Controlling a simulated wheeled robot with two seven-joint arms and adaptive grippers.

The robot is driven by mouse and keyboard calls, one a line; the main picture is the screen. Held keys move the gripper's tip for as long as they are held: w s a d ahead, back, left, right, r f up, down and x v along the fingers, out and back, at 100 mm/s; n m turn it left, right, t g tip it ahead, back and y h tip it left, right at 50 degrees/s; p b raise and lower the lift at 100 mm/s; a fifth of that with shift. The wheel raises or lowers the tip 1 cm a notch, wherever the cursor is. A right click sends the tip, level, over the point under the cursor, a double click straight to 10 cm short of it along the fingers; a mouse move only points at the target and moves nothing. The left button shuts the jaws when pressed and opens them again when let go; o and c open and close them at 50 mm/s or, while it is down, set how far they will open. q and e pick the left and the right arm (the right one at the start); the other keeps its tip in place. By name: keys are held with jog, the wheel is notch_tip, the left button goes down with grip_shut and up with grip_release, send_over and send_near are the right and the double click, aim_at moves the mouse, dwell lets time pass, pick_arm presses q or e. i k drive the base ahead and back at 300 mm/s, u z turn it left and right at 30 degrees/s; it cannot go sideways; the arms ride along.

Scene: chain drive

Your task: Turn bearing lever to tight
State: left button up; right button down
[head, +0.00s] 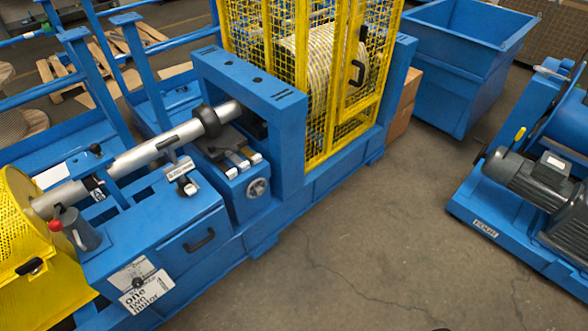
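A blue machine frame (215,258) carries a long grey shaft (145,152) with a black collar (207,121). Beside the shaft's left end, a lever with a red knob (56,225) rises from a grey cone-shaped base (82,238). A small black-knobbed lever (95,150) stands behind the shaft. A grey clamp-like part with a pale label (180,170) sits on the blue cabinet in front of the shaft. I cannot tell which of these is the bearing lever, and no tight marking is readable. Neither gripper can be made out.
A yellow mesh guard (20,225) covers the left end, and a tall yellow cage (352,95) encloses a striped roll behind. A black handle (200,240) juts from the cabinet front. A blue bin (462,70) and a motor unit (540,180) stand right. The floor between is clear.

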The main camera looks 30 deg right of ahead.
aim_at(211, 148)
jog(key=z, duration=0.05)
jog(key=k, duration=0.45)
jog(key=z, duration=1.1)
jog(key=i, duration=0.85)
jog(key=u, duration=0.75)
jog(key=i, duration=0.75)
jog(key=u, duration=0.75)
